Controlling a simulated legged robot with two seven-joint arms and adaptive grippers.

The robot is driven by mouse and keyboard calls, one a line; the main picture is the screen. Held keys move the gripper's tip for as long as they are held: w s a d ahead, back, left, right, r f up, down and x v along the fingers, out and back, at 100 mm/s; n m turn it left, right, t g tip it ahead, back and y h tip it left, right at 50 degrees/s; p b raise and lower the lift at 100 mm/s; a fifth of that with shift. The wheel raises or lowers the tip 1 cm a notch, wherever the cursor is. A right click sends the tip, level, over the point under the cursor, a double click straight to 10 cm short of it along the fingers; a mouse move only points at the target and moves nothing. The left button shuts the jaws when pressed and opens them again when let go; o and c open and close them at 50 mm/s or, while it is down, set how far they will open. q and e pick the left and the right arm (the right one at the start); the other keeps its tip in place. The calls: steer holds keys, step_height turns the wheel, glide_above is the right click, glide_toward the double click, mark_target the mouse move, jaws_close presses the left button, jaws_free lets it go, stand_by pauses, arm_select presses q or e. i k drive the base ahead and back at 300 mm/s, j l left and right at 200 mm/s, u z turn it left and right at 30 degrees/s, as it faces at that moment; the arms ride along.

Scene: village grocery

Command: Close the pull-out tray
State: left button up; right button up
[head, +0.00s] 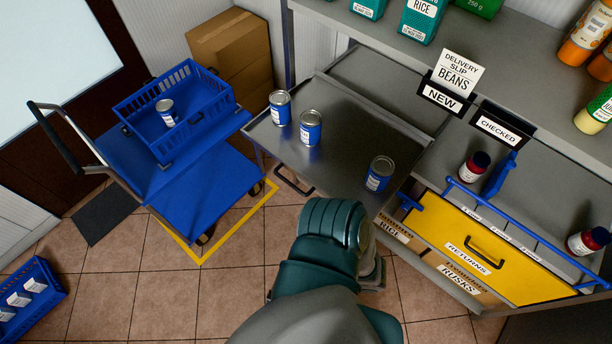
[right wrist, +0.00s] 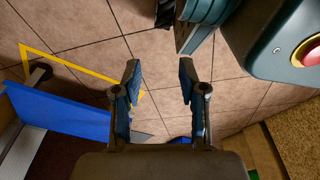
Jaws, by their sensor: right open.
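The pull-out tray (head: 340,167) is a dark grey metal sheet. It stands out from the grey unit, with a dark bar handle (head: 292,182) on its front edge. Two blue-labelled cans, one at the corner (head: 280,108) and one beside it (head: 310,128), stand on its left part. A third can (head: 380,174) stands near its right edge. My right arm reaches up from the bottom of the head view, and its fingers are hidden there. In the right wrist view my right gripper (right wrist: 159,66) is open and empty, with floor tiles behind its fingers. My left gripper is not seen.
A blue cart (head: 205,185) with a blue crate (head: 185,90) stands left of the tray, by yellow floor tape. A yellow returns drawer front (head: 480,250) tilts out at the right. Another crate (head: 30,295) lies bottom left. Tiled floor between is clear.

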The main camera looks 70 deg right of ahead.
mark_target(356, 129)
steer(key=z, duration=2.05)
